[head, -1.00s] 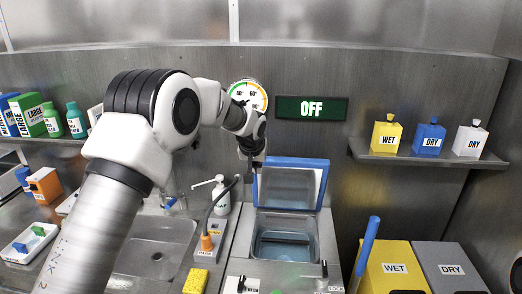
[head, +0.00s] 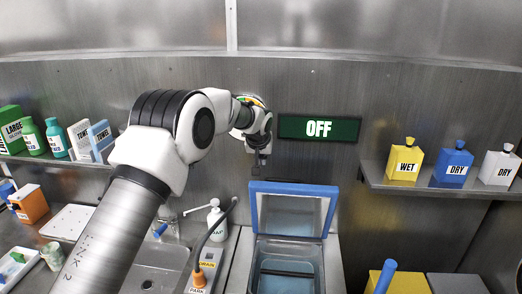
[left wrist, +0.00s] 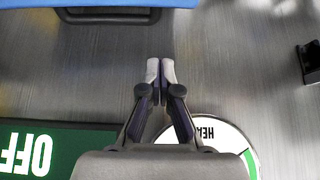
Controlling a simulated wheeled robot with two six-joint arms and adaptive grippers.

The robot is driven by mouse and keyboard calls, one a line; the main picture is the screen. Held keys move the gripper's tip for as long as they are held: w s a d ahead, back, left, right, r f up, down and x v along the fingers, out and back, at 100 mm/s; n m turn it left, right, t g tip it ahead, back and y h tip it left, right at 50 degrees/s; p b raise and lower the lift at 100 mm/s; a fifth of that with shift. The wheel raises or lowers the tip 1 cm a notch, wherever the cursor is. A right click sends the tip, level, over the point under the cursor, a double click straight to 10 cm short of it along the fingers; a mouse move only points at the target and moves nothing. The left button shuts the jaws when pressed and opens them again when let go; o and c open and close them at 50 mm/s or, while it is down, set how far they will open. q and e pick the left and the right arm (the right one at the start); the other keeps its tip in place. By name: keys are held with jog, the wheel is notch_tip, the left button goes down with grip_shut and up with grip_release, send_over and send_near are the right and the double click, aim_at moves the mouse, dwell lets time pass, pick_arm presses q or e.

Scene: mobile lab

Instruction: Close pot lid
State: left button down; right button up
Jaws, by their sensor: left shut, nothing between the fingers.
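The pot (head: 256,262) is a sunken vessel in the counter with a blue inner basin, and its top is open. Its blue-rimmed lid (head: 293,187) stands raised at the back, tilted up toward the wall. My left gripper (head: 259,165) is shut and empty, just above the upper left part of the lid in the head view. In the left wrist view the shut fingertips (left wrist: 160,66) point toward the lid's blue edge (left wrist: 175,3), with a gap between. A dark bar (left wrist: 108,15) shows beside that edge. My right gripper is not in view.
A green OFF sign (head: 319,129) and a round dial (head: 240,133) are on the wall behind my left gripper.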

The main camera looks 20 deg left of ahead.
aim_at(261, 181)
pick_arm(q)
notch_tip(261, 181, down, 5)
jog(key=p, duration=0.3)
jog(key=shift+r, duration=0.2)
jog(key=shift+s+f, duration=0.2)
jog(key=shift+s, duration=0.2)
jog(key=shift+w+f, duration=0.15)
jog(key=shift+f, duration=0.1)
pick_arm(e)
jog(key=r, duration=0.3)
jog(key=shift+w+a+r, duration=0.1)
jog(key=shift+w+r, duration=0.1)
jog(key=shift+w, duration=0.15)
